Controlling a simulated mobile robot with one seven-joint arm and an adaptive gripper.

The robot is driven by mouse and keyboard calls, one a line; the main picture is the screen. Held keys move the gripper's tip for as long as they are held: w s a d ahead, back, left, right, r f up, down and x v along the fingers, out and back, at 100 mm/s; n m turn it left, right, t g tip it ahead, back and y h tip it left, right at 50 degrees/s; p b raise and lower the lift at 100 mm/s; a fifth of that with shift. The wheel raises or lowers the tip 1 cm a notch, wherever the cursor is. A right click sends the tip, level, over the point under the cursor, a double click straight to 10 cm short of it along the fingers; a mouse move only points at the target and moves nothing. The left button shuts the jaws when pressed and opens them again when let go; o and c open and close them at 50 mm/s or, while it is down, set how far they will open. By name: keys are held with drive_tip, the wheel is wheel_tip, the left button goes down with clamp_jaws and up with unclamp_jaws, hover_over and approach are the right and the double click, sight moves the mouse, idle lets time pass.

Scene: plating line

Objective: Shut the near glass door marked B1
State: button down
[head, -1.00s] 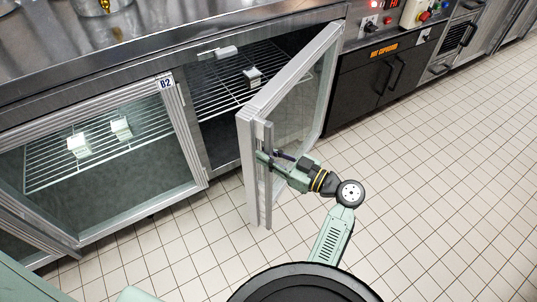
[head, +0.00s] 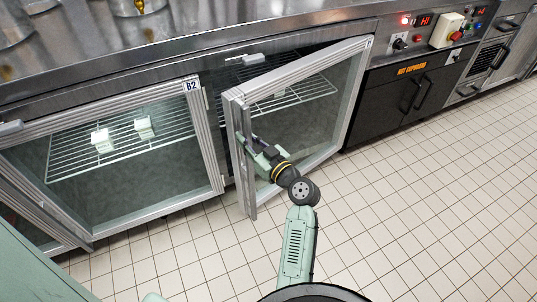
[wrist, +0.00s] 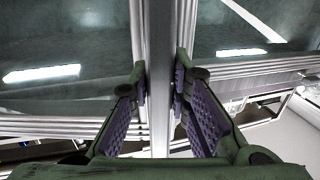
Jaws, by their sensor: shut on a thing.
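The near glass door (head: 305,68) has a grey metal frame and stands partly open, its free edge swung out from the cabinet front. No B1 mark is legible on it. A long upright handle bar (head: 247,192) runs down its free edge. My gripper (head: 244,143) is at the upper part of this bar. In the wrist view, the purple-padded fingers of my gripper (wrist: 158,92) are closed on both sides of the upright handle bar (wrist: 158,45).
A shut glass door marked B2 (head: 192,86) is to the left, with two pale blocks on a wire shelf behind it. A black hot cupboard (head: 390,105) stands to the right. The tiled floor (head: 420,210) in front is clear.

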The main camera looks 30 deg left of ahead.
drive_tip(key=w+a+m+t+h, duration=0.1)
drive_tip(key=w+a+t, duration=0.1)
drive_tip(key=w+a, duration=0.5)
drive_tip(key=a, duration=0.6)
drive_tip(key=shift+w+a+m, duration=0.2)
drive_tip(key=shift+a+m, duration=0.1)
drive_tip(key=shift+m, duration=0.1)
drive_tip(key=shift+r, duration=0.1)
drive_tip(key=c, duration=1.5)
unclamp_jaws()
drive_tip(key=shift+a, duration=0.15)
drive_tip(key=shift+s, duration=0.1)
drive_tip(key=v, duration=1.2)
